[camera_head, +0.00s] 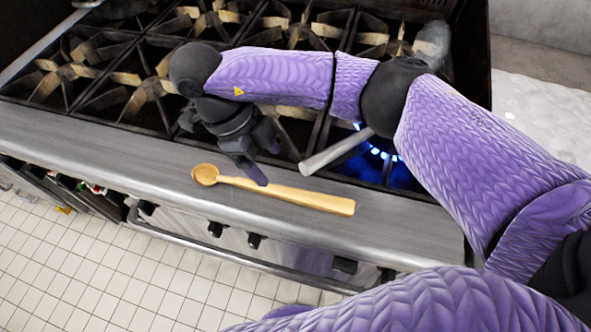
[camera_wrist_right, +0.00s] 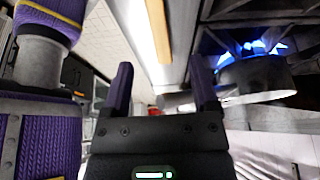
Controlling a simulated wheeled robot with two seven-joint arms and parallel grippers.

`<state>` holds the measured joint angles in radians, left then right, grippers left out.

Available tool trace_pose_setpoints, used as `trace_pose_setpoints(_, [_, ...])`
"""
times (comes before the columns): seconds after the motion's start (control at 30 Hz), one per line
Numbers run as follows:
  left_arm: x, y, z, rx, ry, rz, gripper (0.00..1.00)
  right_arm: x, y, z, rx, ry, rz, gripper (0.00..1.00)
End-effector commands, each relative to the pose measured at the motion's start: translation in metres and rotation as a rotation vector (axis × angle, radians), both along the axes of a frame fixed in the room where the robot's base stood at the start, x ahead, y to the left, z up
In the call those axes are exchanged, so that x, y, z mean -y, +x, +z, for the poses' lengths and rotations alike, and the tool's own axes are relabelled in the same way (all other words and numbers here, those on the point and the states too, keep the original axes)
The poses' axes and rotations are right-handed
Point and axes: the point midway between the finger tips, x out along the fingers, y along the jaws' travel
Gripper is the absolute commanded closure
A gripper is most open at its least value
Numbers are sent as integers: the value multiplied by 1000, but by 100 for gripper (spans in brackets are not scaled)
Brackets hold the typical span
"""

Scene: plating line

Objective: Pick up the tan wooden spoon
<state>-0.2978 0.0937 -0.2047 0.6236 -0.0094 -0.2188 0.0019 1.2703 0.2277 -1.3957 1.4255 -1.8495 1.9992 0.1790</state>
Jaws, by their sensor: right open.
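The tan wooden spoon (camera_head: 285,194) lies flat on the steel front ledge (camera_head: 100,145) of the stove, its round bowl to the left and its handle to the right. My right gripper (camera_head: 268,166) is open and empty, just above the spoon near the bowl end of the handle. In the right wrist view, the spoon (camera_wrist_right: 158,30) shows beyond and between the two spread purple fingers (camera_wrist_right: 160,65), apart from them. My left gripper is not in view.
A burner with a blue flame (camera_head: 376,153) is lit behind the ledge, under my right arm. A grey handle (camera_head: 335,152) sticks out beside it. Black grates (camera_head: 150,88) fill the stove top. A rail (camera_head: 230,256) runs along the stove's front. The ledge left of the spoon is clear.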

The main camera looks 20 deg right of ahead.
Motion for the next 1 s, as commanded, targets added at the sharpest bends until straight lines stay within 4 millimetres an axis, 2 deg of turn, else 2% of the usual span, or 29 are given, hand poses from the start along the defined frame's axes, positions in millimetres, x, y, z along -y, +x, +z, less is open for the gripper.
trace_pose_setpoints(0.03, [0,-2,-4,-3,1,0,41,3,-3,-12,-5,0,0,24])
trace_pose_setpoints(0.4, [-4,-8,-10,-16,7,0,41,28,-15,-73,-5,-1,-2,24])
trace_pose_setpoints(0.5, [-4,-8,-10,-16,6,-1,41,31,-17,-81,-3,1,-1,24])
trace_pose_setpoints(0.7, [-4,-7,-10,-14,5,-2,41,31,-17,-81,-2,1,-1,24])
trace_pose_setpoints(1.0, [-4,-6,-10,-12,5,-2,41,31,-16,-81,-2,1,-1,87])
